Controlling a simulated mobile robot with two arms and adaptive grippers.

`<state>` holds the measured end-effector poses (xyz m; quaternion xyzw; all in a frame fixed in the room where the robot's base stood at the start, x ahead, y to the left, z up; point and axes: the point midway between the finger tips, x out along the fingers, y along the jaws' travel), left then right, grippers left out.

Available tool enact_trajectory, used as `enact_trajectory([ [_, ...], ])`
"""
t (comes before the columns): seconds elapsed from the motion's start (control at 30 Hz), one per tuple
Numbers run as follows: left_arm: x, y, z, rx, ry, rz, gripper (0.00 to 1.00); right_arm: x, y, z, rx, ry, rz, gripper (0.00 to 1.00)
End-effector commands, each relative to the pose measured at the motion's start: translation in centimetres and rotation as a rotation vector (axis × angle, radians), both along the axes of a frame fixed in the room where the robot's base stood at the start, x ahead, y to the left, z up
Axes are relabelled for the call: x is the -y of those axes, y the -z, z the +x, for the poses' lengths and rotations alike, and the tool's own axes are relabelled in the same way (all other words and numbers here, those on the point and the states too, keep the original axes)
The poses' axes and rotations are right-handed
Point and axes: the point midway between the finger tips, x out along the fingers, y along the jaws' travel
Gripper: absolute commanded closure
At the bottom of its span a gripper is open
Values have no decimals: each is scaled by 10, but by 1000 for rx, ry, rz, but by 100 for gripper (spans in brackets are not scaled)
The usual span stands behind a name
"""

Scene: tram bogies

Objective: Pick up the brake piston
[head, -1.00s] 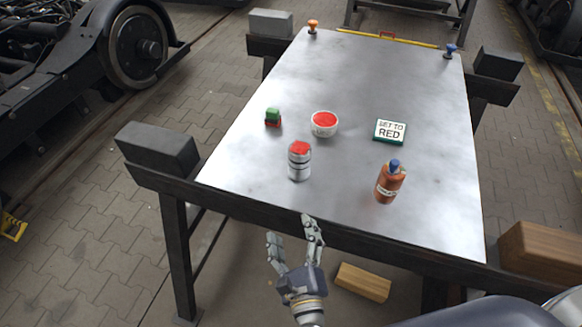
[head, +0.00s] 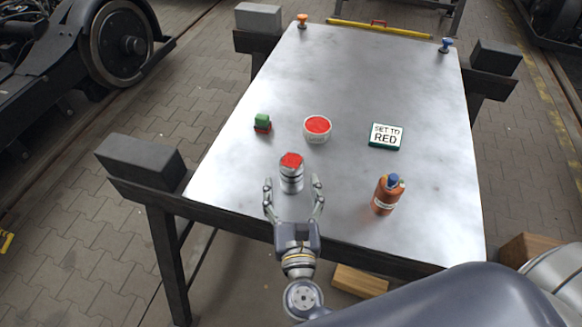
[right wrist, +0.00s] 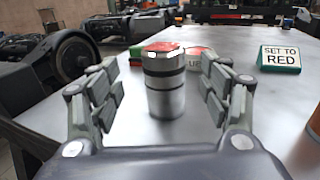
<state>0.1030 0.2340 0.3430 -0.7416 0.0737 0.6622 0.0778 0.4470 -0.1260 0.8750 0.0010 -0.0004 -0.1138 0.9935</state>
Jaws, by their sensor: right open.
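The brake piston appears to be the silver cylinder (head: 291,176) with dark bands and a red-marked top, standing upright near the table's front edge. It also shows in the right wrist view (right wrist: 165,90), centred between the fingers. My right gripper (head: 293,192) is open, with its fingers spread at the near left and right of the cylinder. I see no finger closed on it. My left gripper is not in the head view.
On the metal table (head: 350,80) are a red-topped round tub (head: 317,130), a green and red block (head: 262,124), a "SET TO RED" sign (head: 385,136) and an orange bottle (head: 387,195). Open table lies behind them. A yellow bar (head: 380,29) lies at the back.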

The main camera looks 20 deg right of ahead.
Motion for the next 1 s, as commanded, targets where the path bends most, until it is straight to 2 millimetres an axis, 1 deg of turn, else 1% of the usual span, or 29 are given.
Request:
enact_trajectory([
  [0.03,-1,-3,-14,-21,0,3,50,1,-3,7,2,0,0,29],
  [0.1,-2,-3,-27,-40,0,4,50,3,-1,13,0,0,-1,29],
  [0.17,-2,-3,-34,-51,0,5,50,4,-1,16,0,0,-1,29],
  [0.23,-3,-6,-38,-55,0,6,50,6,-1,21,1,-1,-1,29],
  [0.37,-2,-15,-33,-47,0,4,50,13,-1,39,1,-1,-5,29],
  [0.53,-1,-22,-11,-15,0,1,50,18,1,60,0,-1,-3,29],
  [0.6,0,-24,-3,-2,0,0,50,20,2,64,0,0,-2,29],
  [0.67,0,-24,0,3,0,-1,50,20,3,65,-1,0,-2,29],
  [0.83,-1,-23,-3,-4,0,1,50,20,4,65,-1,0,-2,29],
  [0.87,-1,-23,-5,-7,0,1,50,20,4,65,-1,0,-2,31],
  [0.9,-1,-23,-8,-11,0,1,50,20,4,65,-1,0,-2,40],
  [0.97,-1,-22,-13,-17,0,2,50,20,4,65,-1,-1,-2,54],
  [1.0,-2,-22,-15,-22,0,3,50,20,4,65,-1,-1,-2,63],
])
